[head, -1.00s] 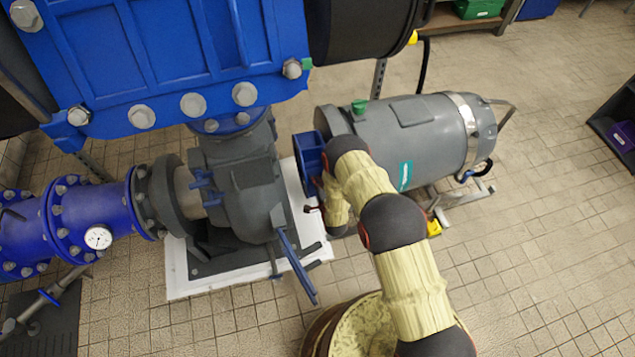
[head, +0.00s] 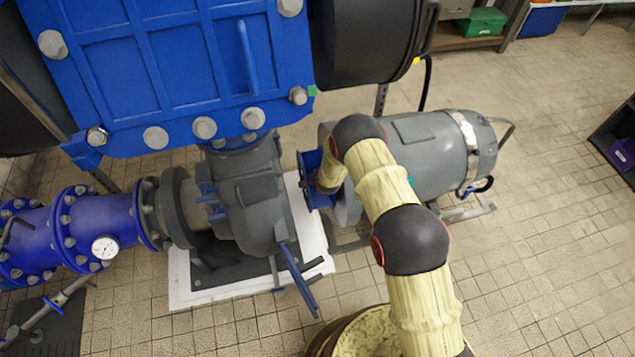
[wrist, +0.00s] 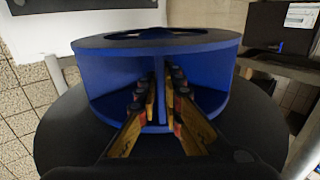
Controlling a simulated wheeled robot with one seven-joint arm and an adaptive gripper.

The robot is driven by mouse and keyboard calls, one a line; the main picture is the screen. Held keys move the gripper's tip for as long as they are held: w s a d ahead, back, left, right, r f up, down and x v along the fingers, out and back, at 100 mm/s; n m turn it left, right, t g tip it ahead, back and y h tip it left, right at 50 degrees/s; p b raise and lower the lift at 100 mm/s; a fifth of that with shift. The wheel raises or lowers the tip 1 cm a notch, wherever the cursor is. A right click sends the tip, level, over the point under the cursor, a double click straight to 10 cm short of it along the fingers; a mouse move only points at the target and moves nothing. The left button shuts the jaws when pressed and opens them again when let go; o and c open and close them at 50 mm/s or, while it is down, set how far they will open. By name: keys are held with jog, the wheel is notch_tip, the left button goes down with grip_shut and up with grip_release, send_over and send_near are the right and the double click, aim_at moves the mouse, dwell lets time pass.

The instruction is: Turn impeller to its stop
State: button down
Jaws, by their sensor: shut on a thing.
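The impeller is a blue wheel with upright vanes between two rims (wrist: 95,48). It fills the middle of the wrist view, with a dark ring on its top face. In the head view the blue impeller (head: 308,182) sits at the left end of the grey motor (head: 425,155), partly hidden by my arm. My gripper (wrist: 165,88) reaches between the rims from the front. Its two fingers are closed on one upright blue vane, one finger on each side. In the head view the fingers are mostly hidden by my wrist.
A grey pump casing (head: 250,195) stands on a white plinth (head: 185,285) left of the impeller, with a blue lever (head: 300,280) sticking out. A big blue valve body (head: 165,70) hangs above. Open tiled floor lies to the right.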

jog(key=shift+w+a+r, duration=0.2)
jog(key=shift+w+r, duration=0.3)
jog(key=shift+w, duration=0.25)
jog(key=c, duration=2)
grip_release()
jog(key=shift+o, duration=0.2)
jog(key=shift+f, duration=0.1)
jog(key=shift+s+f, duration=0.1)
jog(key=shift+s, duration=0.1)
jog(key=shift+d, duration=0.1)
jog(key=v, duration=1.2)
jog(key=shift+f, duration=0.1)
